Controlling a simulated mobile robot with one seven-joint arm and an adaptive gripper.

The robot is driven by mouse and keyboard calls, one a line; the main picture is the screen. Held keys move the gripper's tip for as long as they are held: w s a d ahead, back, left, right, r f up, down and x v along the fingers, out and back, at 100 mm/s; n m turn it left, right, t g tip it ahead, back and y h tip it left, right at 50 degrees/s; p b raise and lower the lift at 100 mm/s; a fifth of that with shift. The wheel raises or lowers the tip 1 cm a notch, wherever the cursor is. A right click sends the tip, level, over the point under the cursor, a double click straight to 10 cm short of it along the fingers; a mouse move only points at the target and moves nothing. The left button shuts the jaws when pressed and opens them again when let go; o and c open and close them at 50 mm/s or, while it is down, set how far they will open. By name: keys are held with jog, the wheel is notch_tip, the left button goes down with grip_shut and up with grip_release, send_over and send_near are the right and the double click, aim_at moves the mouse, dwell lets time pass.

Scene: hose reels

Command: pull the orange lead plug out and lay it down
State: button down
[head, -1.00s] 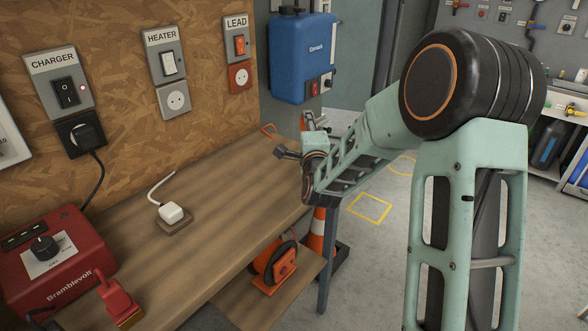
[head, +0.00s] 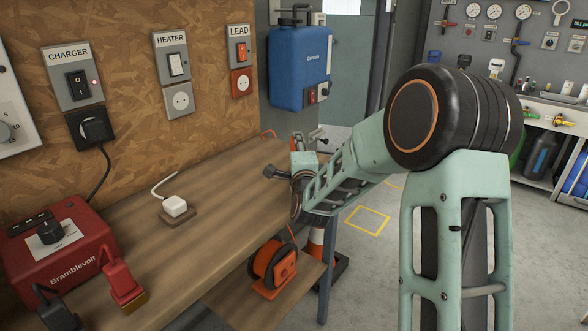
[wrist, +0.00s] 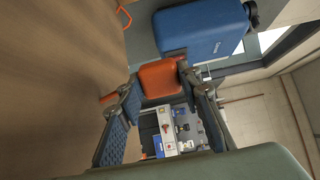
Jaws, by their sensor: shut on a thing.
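The orange lead plug (wrist: 162,80) is between the two fingers of my gripper (wrist: 158,92) in the wrist view, clear of any socket. In the head view my gripper (head: 280,174) is over the far right end of the wooden bench (head: 215,225), and the plug is hard to make out there. The orange LEAD socket (head: 241,83) on the wall is empty, below its orange switch (head: 241,50). The orange cable reel (head: 274,265) stands on the lower shelf, its cable running up from it.
A white plug (head: 175,205) lies on a small wooden block on the bench. The red charger box (head: 58,255) is at the left. A blue tank (head: 300,65) hangs beyond the bench. The bench middle is clear.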

jog(key=shift+s+a+f, duration=0.25)
jog(key=shift+s+f, duration=0.1)
jog(key=c, duration=1.3)
grip_release()
jog(key=s, duration=1.2)
jog(key=shift+w+d, duration=0.1)
